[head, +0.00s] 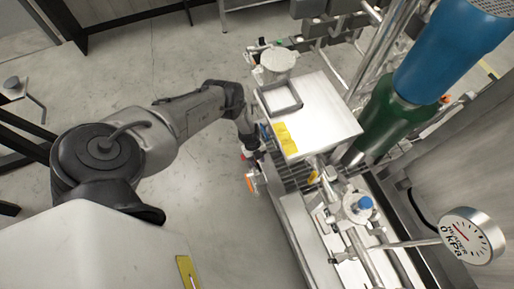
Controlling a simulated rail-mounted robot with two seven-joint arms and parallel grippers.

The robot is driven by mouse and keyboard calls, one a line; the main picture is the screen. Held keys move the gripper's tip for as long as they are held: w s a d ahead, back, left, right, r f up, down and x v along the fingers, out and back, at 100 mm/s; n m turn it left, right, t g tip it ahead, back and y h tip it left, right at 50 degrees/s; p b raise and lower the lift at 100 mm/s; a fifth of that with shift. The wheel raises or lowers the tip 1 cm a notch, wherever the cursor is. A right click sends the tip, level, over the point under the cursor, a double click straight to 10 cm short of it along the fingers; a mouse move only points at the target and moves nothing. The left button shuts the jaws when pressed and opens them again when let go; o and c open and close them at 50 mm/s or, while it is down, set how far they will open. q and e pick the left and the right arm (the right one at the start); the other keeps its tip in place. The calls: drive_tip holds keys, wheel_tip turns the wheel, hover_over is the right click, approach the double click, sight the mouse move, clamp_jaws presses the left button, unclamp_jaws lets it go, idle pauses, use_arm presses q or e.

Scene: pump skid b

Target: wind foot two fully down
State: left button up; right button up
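My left gripper (252,150) is at the end of the grey arm that comes in from the left. It is small and dark here, close against the near left side of the pump skid, just below the white box. Its fingers are too small and partly covered to tell whether they are open or shut. A small orange-marked part (251,184) sticks out from the skid's left side just below the gripper. I cannot tell whether it belongs to foot two, and I cannot make out that foot clearly. My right gripper is out of view.
A white box (322,115) with yellow labels overhangs beside the gripper. The skid's pale base rail (300,235) runs down to the right. A blue-and-green motor and pump (440,55) and a kPa gauge (471,236) stand at right. Floor left of the skid is clear.

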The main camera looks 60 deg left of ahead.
use_arm(q)
drive_tip(key=shift+p+v, duration=2.35)
drive_tip(key=shift+v, duration=1.05)
